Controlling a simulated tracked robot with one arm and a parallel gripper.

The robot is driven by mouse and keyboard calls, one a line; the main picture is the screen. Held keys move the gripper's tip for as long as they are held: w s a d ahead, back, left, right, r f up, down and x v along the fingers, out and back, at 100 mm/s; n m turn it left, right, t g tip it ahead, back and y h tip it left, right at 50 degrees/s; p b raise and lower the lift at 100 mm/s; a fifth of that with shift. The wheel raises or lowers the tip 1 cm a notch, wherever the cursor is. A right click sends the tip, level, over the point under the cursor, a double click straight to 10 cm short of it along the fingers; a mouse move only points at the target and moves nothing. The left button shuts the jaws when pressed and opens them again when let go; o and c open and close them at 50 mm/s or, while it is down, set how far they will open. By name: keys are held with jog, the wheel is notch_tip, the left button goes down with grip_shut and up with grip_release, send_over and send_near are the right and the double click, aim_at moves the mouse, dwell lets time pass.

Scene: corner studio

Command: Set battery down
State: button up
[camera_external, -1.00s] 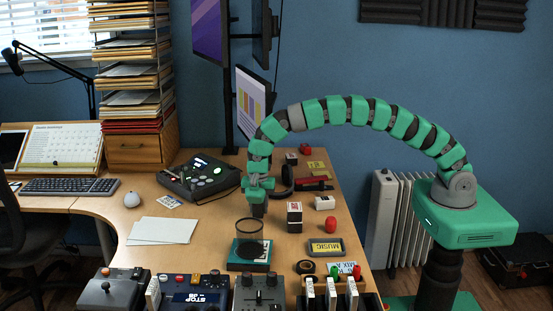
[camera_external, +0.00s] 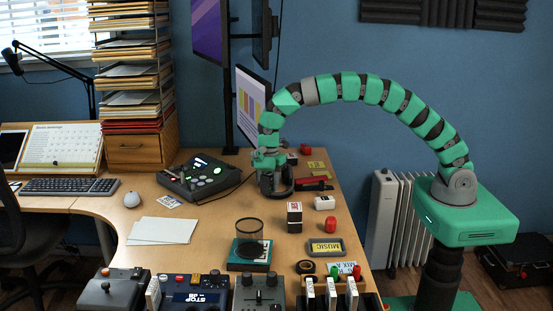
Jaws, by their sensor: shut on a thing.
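My gripper (camera_external: 266,182) points down over the back right part of the wooden desk, in front of the monitor stand and at the left side of a black ring-shaped object. It is shut on the battery, which shows only as a small dark shape at the fingertips and is mostly hidden. I cannot tell whether it touches the desk.
A dark and white box (camera_external: 294,217), a white block (camera_external: 324,202) and a red object (camera_external: 331,225) stand to the right front. A black console (camera_external: 199,178) is to the left.

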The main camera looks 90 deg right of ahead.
jog(key=s+d+m, duration=0.6)
jog(key=s+m, duration=0.3)
jog(key=s, duration=0.2)
jog(key=s+d+n+p, duration=0.1)
jog(key=s+d+n, duration=0.1)
jog(key=d+n, duration=1.85)
jog(key=d+f+m, duration=0.1)
jog(key=f+m, duration=0.1)
jog(key=f, duration=0.1)
jog(key=d+f+m, duration=0.1)
jog(key=d+f, duration=0.1)
jog(key=f, duration=0.1)
jog(key=d+f+m, duration=0.2)
jog(key=f, duration=0.1)
jog(key=shift+s+d+f+m+b, duration=0.2)
jog(key=shift+f+m+b, duration=0.1)
jog(key=shift+f+m, duration=0.1)
jog(key=o, duration=0.9)
